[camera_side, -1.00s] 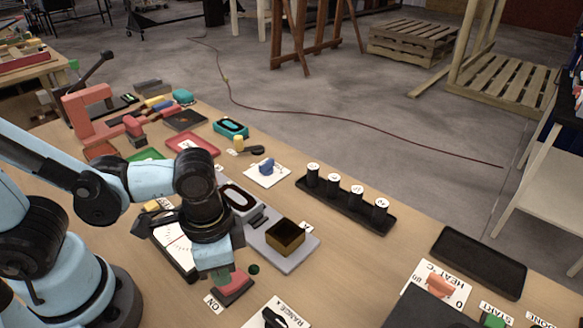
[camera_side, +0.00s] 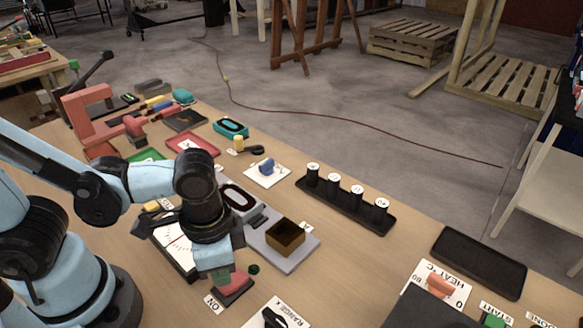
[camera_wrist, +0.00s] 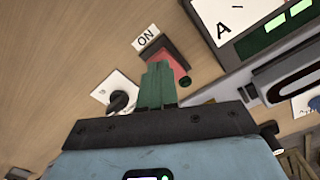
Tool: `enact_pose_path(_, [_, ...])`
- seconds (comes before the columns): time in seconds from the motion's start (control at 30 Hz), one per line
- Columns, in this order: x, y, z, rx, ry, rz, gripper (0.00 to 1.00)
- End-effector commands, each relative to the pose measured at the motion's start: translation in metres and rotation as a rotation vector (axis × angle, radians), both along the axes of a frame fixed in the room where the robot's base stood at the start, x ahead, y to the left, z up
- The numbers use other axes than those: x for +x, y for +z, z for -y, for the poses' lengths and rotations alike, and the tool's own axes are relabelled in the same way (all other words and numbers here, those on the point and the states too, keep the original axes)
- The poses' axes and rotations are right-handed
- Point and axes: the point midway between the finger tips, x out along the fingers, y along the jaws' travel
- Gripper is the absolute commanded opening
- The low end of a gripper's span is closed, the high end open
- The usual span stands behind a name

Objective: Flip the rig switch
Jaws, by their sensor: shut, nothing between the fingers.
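The rig switch is a red rocker (camera_side: 237,281) on a dark base. It stands on the table beside a white ON label (camera_side: 213,304). In the wrist view the red rocker (camera_wrist: 175,66) shows just beyond the green fingers, with the ON label (camera_wrist: 146,40) by its dark end. My gripper (camera_side: 222,277) is shut and empty, pointing down at the switch. Its fingertips (camera_wrist: 158,70) overlap the near side of the rocker in the wrist view. I cannot tell whether they touch it. Part of the rocker is hidden behind the fingers.
A small dark green round piece (camera_side: 254,269) sits close beside the switch. A black knob on a RANGE card (camera_side: 272,316) is nearby. A grey scale with a brass box (camera_side: 286,237) and a white meter panel (camera_side: 172,243) stand close behind.

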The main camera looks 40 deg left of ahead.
Motion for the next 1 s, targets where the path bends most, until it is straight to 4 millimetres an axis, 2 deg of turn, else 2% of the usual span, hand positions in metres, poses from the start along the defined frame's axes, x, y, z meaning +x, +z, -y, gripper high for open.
enact_pose_path(1.0, [0.001, -0.014, 0.000, 0.000, 0.000, 0.000, 0.00])
